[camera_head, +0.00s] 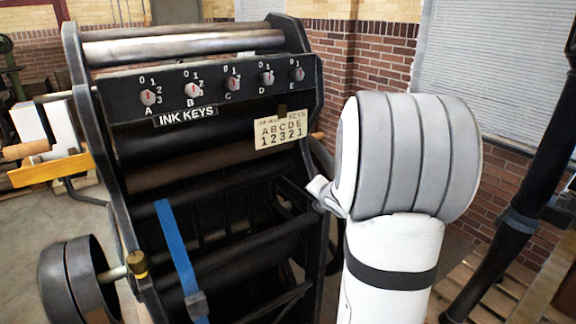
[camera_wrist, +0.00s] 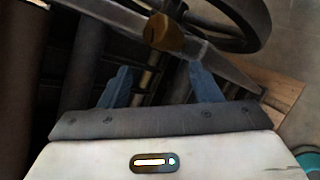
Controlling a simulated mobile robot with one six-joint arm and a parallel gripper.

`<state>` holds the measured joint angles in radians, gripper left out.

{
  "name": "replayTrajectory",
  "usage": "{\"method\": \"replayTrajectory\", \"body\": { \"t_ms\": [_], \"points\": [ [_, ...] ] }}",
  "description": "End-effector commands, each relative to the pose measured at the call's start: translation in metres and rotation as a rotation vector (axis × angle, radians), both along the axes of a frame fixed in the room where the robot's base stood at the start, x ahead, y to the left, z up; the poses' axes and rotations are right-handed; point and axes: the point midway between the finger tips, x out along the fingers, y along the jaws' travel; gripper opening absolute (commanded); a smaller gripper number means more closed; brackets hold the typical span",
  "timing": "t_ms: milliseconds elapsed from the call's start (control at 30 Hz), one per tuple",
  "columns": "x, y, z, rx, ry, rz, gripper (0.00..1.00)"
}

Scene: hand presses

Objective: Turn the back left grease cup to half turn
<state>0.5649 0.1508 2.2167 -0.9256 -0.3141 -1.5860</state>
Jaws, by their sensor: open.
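A brass grease cup (camera_wrist: 165,36) with a dark mark on its face shows in the wrist view, beside a dark spoked wheel. My gripper (camera_wrist: 160,69) is open there, its two blue fingers spread apart with nothing between them. The cup lies beyond the fingertips, near the middle, and looks apart from them. In the head view another view of a brass cup (camera_head: 137,263) shows on the press's lower left side; I cannot tell whether it is the same one. My gripper is hidden in the head view behind my arm and the press.
The black press (camera_head: 240,230) fills the left and middle, with a row of ink keys (camera_head: 191,90) and a card (camera_head: 281,130). A blue strip (camera_head: 179,255) hangs in front. A dark wheel (camera_head: 82,280) stands at left. A wooden pallet (camera_head: 500,290) lies at right.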

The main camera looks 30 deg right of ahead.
Motion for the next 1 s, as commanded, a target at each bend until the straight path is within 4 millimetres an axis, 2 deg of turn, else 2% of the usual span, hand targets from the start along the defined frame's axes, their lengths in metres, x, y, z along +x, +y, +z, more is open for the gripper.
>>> {"method": "replayTrajectory", "body": {
  "t_ms": [33, 133, 300, 400, 567, 1000],
  "points": [
    [0.004, -0.018, 0.013, -0.105, 0.000, 0.114, 0.58],
    [0.009, -0.037, 0.018, -0.323, -0.025, 0.364, 0.58],
    [0.001, -0.054, 0.019, -0.592, -0.096, 0.677, 0.58],
    [-0.006, -0.057, 0.018, -0.687, -0.137, 0.784, 0.58],
    [-0.007, -0.057, 0.015, -0.747, -0.169, 0.853, 0.58],
    [0.050, -0.044, -0.009, -0.749, -0.168, 0.854, 0.58]
  ]
}}
